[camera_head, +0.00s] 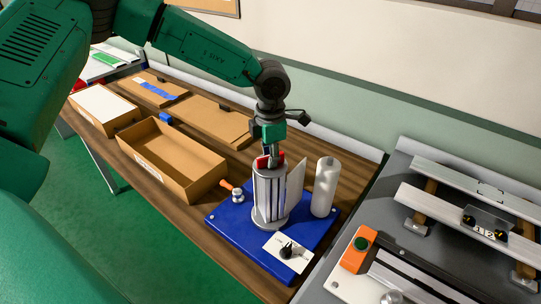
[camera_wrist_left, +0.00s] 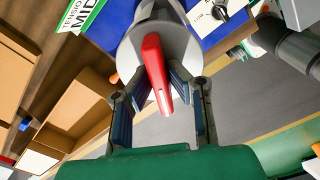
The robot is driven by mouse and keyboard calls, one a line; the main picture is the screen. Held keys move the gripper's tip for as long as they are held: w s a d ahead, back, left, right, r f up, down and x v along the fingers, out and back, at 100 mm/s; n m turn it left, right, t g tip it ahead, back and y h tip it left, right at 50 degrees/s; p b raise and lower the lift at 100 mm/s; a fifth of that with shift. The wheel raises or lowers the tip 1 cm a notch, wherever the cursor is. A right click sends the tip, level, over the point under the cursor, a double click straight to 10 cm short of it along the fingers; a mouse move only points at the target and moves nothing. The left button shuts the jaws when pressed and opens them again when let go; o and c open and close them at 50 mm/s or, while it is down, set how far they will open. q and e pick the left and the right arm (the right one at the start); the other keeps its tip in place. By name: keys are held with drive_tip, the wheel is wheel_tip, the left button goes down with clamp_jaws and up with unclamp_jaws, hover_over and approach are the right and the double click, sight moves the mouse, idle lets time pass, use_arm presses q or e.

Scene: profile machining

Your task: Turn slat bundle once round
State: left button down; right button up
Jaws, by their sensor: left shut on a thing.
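The slat bundle (camera_head: 268,197) is a group of pale grey upright slats on a round grey base, standing on a blue plate (camera_head: 228,223). A red bar-like handle (camera_wrist_left: 153,62) lies between my fingertips in the left wrist view; red also shows at the bundle's top in the head view. My left gripper (camera_head: 267,153) points down over the bundle's top and is shut on this red handle. Its fingers (camera_wrist_left: 160,85) flank the handle in the wrist view. The exact contact is partly hidden. My right gripper is not seen.
A white cylinder (camera_head: 325,190) stands right of the bundle. A white card with a black knob (camera_head: 287,250) and an orange-handled part (camera_head: 232,190) are on the plate. Open cardboard boxes (camera_head: 180,160) fill the table's left. A metal rail fixture (camera_head: 455,215) stands at right.

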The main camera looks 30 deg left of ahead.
use_arm(q)
drive_tip(key=m, duration=0.4)
drive_tip(key=shift+f, duration=0.15)
drive_tip(key=shift+m, duration=1.8)
drive_tip(key=c, duration=1.6)
unclamp_jaws()
drive_tip(key=shift+o, duration=0.2)
drive_tip(key=shift+f, duration=0.1)
drive_tip(key=shift+w, duration=0.1)
drive_tip(key=shift+a, duration=0.1)
